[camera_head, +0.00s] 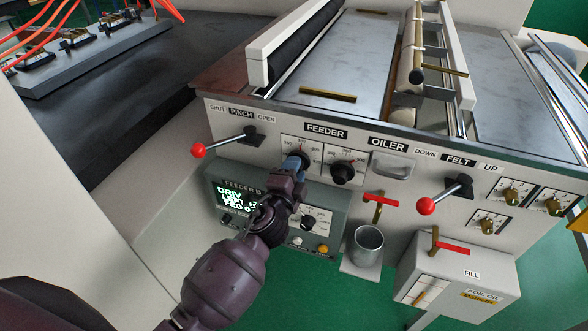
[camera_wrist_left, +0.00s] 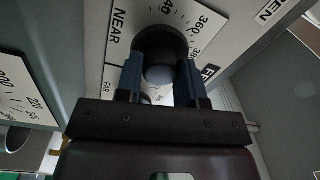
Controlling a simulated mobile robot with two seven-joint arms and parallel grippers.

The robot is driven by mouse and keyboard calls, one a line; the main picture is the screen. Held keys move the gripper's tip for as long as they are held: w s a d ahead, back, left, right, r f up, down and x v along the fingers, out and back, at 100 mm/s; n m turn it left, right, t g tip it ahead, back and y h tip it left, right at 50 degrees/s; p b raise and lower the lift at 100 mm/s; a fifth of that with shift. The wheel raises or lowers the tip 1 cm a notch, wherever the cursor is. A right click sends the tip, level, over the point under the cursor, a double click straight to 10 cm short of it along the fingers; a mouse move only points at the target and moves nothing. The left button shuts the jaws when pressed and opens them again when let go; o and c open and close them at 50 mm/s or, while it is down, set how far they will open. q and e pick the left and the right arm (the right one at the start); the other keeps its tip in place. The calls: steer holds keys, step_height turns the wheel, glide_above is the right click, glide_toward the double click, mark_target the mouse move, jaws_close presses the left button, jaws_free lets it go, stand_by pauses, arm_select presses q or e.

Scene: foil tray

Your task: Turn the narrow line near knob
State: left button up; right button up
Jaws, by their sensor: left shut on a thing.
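A dark round knob (camera_wrist_left: 160,42) sits on a white dial plate with scale numbers and the word NEAR beside it in the left wrist view. My left gripper's blue fingers (camera_wrist_left: 160,78) are shut on it from both sides. In the head view my left gripper (camera_head: 296,164) is at the left dial under the FEEDER label. That dial's plate (camera_head: 287,143) shows around the fingers, but they hide most of the knob. A red mark shows just above the fingers. Which line the knob belongs to cannot be read here. My right gripper is not in view.
A second black knob (camera_head: 342,172) is close at the right. A red-balled lever (camera_head: 199,150) juts out at the left, another (camera_head: 427,205) at the right. A grey control box (camera_head: 323,241) and a metal cup (camera_head: 368,243) are below. The OILER handle (camera_head: 392,165) projects farther right.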

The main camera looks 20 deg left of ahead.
arm_select(q)
steer(key=shift+m, duration=0.3)
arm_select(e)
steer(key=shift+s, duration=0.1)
arm_select(q)
steer(key=o, duration=0.9)
steer(key=shift+s+f, duration=0.1)
steer(key=shift+s, duration=0.45)
steer(key=s, duration=0.9)
steer(key=shift+s+a+f+b, duration=0.1)
steer(key=shift+s+a+b, duration=0.05)
steer(key=shift+s+b, duration=0.2)
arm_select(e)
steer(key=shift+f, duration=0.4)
